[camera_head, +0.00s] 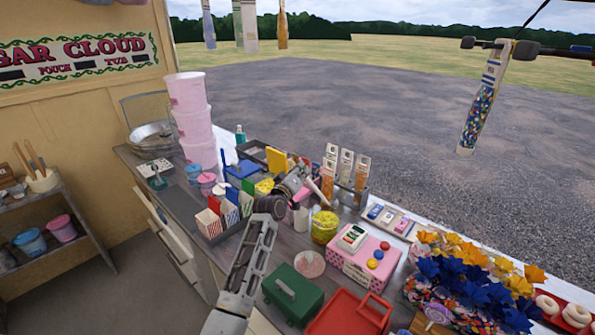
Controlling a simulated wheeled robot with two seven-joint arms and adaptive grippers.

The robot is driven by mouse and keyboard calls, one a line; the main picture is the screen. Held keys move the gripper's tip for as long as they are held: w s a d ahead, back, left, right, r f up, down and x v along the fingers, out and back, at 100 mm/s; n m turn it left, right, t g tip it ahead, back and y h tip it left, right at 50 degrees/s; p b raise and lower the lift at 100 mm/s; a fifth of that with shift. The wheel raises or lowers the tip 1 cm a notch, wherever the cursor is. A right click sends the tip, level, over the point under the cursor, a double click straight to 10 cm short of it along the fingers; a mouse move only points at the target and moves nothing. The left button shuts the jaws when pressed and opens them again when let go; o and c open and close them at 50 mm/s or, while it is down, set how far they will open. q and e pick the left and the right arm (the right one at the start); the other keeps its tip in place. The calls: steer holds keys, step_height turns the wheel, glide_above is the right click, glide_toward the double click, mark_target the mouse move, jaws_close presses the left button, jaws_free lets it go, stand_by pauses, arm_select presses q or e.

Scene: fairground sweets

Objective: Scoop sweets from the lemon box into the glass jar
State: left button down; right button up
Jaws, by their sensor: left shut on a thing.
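My left gripper (302,180) is over the counter, beside an open yellow-filled box (265,187) that appears to be the lemon box. A yellow lid or panel (277,161) stands upright behind it. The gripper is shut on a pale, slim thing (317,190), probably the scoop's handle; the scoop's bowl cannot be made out. A round jar with yellow contents (325,227), probably the glass jar, stands on the counter right of my forearm. My right gripper is not in view.
A pink box (371,261) with a white device on top stands in front of the jar. Striped bags (229,214) stand left of my arm. A green box (293,294) and red box (349,315) are nearest me. Tall pink tubs (191,115) stand at the back left.

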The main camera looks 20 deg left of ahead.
arm_select(q)
steer(key=shift+d+r+m+p, duration=0.55)
steer(key=shift+r+p, duration=0.15)
steer(key=shift+r, duration=0.15)
steer(key=shift+s+d+r+m+p, duration=0.1)
steer(key=shift+d+r+m+p, duration=0.55)
steer(key=shift+r+p, duration=0.25)
steer(key=shift+d+r+m+p, duration=0.2)
steer(key=shift+m+p, duration=0.1)
steer(key=shift+p, duration=0.05)
steer(key=shift+d, duration=0.1)
steer(key=shift+d+r+m+p, duration=0.4)
steer(key=shift+d+m+p, duration=0.2)
steer(key=shift+d, duration=0.2)
steer(key=d+r+m, duration=0.2)
steer(key=d+m, duration=0.2)
steer(key=d, duration=0.1)
steer(key=shift+s+d+m, duration=0.3)
steer(key=shift+d+m, duration=0.1)
